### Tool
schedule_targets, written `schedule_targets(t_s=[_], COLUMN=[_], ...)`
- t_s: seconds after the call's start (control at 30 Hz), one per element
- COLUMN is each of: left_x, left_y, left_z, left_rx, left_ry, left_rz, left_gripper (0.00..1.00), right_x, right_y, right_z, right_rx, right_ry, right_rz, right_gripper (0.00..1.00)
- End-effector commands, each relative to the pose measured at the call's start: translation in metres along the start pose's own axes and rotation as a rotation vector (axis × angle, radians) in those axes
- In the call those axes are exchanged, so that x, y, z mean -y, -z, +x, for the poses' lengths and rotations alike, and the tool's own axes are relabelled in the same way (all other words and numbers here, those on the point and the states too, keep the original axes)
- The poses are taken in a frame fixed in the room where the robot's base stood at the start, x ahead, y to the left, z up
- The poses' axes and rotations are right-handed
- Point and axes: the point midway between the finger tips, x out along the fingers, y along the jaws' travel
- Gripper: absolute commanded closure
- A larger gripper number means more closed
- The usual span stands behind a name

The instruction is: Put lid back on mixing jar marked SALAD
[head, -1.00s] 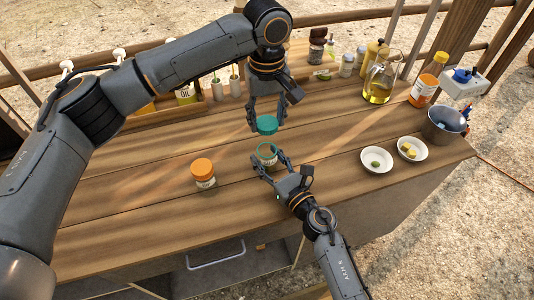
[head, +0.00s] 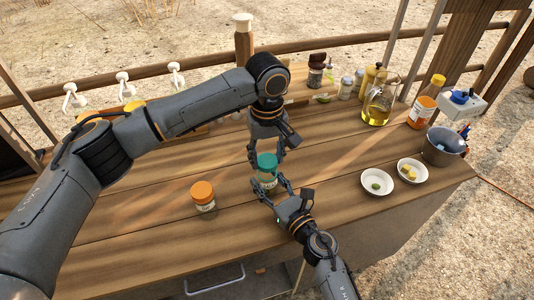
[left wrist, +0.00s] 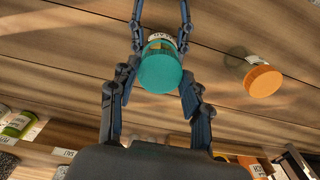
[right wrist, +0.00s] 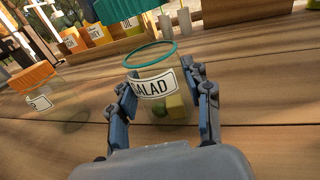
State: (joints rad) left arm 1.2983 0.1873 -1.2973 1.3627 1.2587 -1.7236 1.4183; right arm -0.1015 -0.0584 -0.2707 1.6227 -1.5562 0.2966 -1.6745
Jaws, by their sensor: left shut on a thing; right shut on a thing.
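The SALAD jar (right wrist: 152,88) is clear with a teal rim, stands upright on the counter and holds green and yellow pieces. My right gripper (right wrist: 163,110) is shut around its sides; it also shows in the head view (head: 270,190). The teal lid (left wrist: 160,70) is in my left gripper (left wrist: 157,88), shut on its sides. In the head view the lid (head: 267,161) covers the jar's mouth. In the right wrist view the rim looks open, with a teal piece, seemingly the lid (right wrist: 118,9), above and apart. The exact gap is hard to tell.
An orange-lidded jar (head: 203,196) stands left of the SALAD jar. Two white bowls (head: 377,183) (head: 412,171), a metal pot (head: 441,147), an oil jug (head: 379,106) and an orange-labelled bottle (head: 424,104) stand to the right. The front counter is mostly clear.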

Motion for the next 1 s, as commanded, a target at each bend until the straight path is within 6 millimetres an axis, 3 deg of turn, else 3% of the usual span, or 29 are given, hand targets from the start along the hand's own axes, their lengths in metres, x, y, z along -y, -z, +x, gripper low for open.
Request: schedule_targets(t_s=[0.23,1.0], left_x=[0.0,0.0], left_y=[0.0,-0.001], left_z=[0.014,0.019], left_rx=[0.001,0.002], left_ry=[-0.001,0.0], left_rz=[0.0,-0.001], left_gripper=[0.63,0.63], right_x=[0.0,0.0], right_y=[0.0,0.0], right_z=[0.0,0.0], right_rx=[0.0,0.0], right_ry=[0.0,0.0], right_rz=[0.0,0.0], right_gripper=[1.0,1.0])
